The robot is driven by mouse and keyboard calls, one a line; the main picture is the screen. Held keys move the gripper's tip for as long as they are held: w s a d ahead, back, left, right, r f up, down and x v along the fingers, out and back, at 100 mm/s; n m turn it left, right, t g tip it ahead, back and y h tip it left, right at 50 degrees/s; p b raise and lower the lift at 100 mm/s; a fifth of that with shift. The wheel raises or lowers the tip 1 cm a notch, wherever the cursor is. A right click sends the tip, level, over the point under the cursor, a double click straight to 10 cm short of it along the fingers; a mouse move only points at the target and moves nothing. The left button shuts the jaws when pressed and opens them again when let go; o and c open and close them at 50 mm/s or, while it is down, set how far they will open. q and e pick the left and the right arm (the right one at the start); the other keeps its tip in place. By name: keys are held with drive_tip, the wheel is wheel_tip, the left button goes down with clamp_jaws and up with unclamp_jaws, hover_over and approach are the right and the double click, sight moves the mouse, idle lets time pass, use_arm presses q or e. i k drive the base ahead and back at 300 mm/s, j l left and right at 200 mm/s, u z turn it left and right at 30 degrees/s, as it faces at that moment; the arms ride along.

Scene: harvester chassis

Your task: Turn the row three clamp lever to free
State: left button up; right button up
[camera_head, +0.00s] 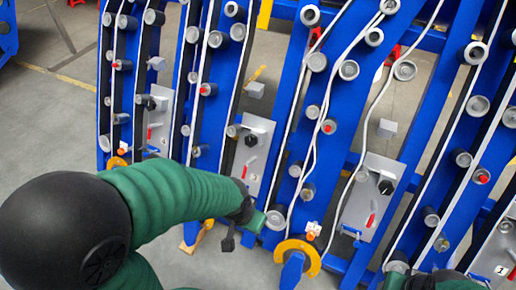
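Grey panels with a black knob and a red lever stand between the blue frames. One panel (262,135) is just above my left gripper, and its red lever (244,172) shows just above the wrist. Another panel (378,178) to the right has a red lever (371,220). A panel at the far left (159,108) has a red lever (149,133). A panel at the lower right (496,250) carries a "1" label; I cannot read a row three label. My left gripper (242,230) appears open and empty below the lever. My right gripper (432,281) is mostly cut off at the bottom edge.
Tall blue frames (306,125) with grey rollers and white cables stand close together. Yellow rings (298,250) and blue handles sit low along them. Grey floor (45,125) is open at the left.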

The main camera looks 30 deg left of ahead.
sight(245, 171)
drive_tip(key=j+u, duration=0.15)
drive_tip(key=u, duration=0.3)
drive_tip(key=j+u, duration=0.15)
drive_tip(key=u, duration=0.25)
drive_tip(key=j+u, duration=0.15)
drive_tip(key=u, duration=0.3)
drive_tip(key=i+j+u, duration=0.1)
drive_tip(key=u, duration=0.3)
drive_tip(key=i+j, duration=0.1)
